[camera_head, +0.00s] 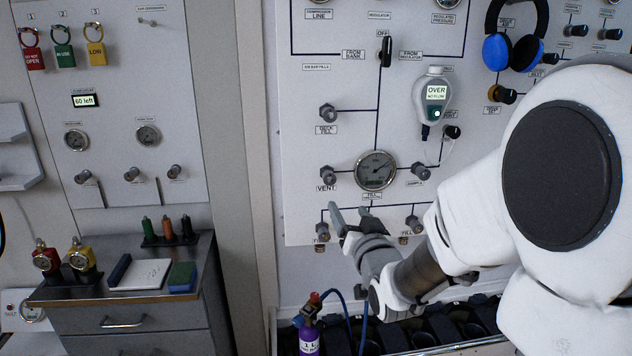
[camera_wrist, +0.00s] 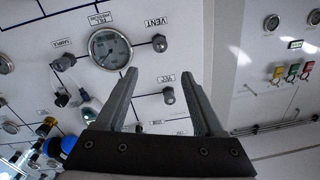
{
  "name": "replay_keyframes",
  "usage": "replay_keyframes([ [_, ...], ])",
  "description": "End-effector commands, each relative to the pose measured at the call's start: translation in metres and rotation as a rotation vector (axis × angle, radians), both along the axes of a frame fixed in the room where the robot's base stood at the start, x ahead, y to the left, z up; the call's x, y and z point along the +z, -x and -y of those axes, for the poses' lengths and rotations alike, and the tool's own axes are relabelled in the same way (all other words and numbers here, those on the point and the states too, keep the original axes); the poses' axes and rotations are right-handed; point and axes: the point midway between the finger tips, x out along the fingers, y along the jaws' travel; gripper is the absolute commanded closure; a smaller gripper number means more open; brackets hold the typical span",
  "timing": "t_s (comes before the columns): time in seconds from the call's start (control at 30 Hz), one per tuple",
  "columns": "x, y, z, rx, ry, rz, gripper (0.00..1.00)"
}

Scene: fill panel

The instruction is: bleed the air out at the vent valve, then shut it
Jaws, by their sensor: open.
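The vent valve is a dark knob (camera_head: 327,172) above the label VENT, at the left of the fill panel (camera_head: 300,140). It also shows in the wrist view (camera_wrist: 160,43), beyond the fingertips. My gripper (camera_head: 350,209) is open and empty, below and a little right of the vent knob and apart from it. In the wrist view the two fingers (camera_wrist: 160,80) stand wide apart, with a fill valve knob (camera_wrist: 168,95) seen between them. The round gauge (camera_head: 376,170) sits right of the vent knob; its reading is too small to tell.
A handheld meter (camera_head: 432,100) on the panel reads OVER, NO FLOW. Fill knobs (camera_head: 322,229) line the panel's lower edge. A purple cylinder (camera_head: 309,335) with a blue hose stands below. Blue headphones (camera_head: 514,52) hang at upper right. A cabinet (camera_head: 140,318) stands left.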

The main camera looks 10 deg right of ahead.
Motion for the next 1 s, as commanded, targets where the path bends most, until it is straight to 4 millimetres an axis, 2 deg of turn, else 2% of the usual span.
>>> replay_keyframes([
  [0.7, 0.001, -0.126, -0.007, 0.001, -0.001, -0.002, 0.30],
  [1.0, 0.000, -0.159, -0.009, 0.000, 0.000, -0.002, 0.30],
])
